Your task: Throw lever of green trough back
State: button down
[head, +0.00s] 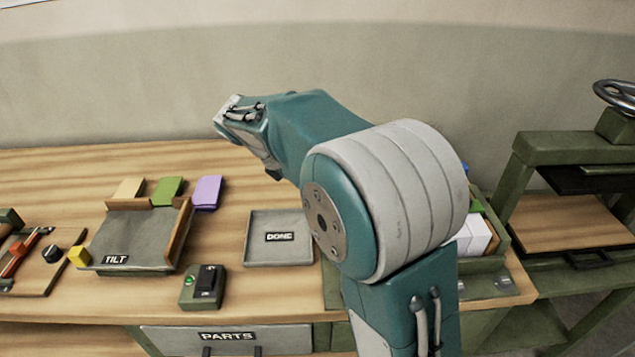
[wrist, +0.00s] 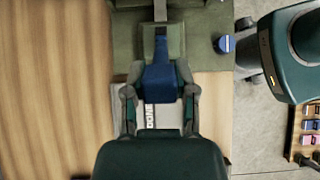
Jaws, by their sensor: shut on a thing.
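In the wrist view, my gripper (wrist: 160,84) has its fingers on both sides of a dark blue piece (wrist: 160,76) and is shut on it. I cannot tell for sure whether the blue piece is the lever's grip. In the head view, my arm hides the gripper. An olive-green open holder (head: 497,222), perhaps the trough, shows partly behind my arm at the right, with a white block (head: 475,236) and a green piece in it. A small blue bit shows above them.
A DONE tray (head: 262,222) and a switch box (head: 203,287) sit left of my arm. A TILT tray (head: 140,235) with coloured tabs is farther left. A green rack with a handwheel (head: 615,95) stands at the right. Bare wood lies along the back left.

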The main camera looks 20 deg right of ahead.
jog(key=shift+c, duration=2)
grip_release()
jog(key=shift+w+a+f, duration=0.1)
jog(key=shift+a+f, duration=0.05)
jog(key=shift+a, duration=0.1)
jog(key=v, duration=1.2)
jog(key=s+d+m+t+y, duration=0.35)
jog(key=s+d+m, duration=0.2)
jog(key=s, duration=0.55)
jog(key=s+f+m+t+y, duration=0.4)
jog(key=s+f+m, duration=0.4)
jog(key=s, duration=0.5)
jog(key=shift+s+f+m, duration=0.2)
jog(key=shift+f+m, duration=0.05)
jog(key=shift+m, duration=0.4)
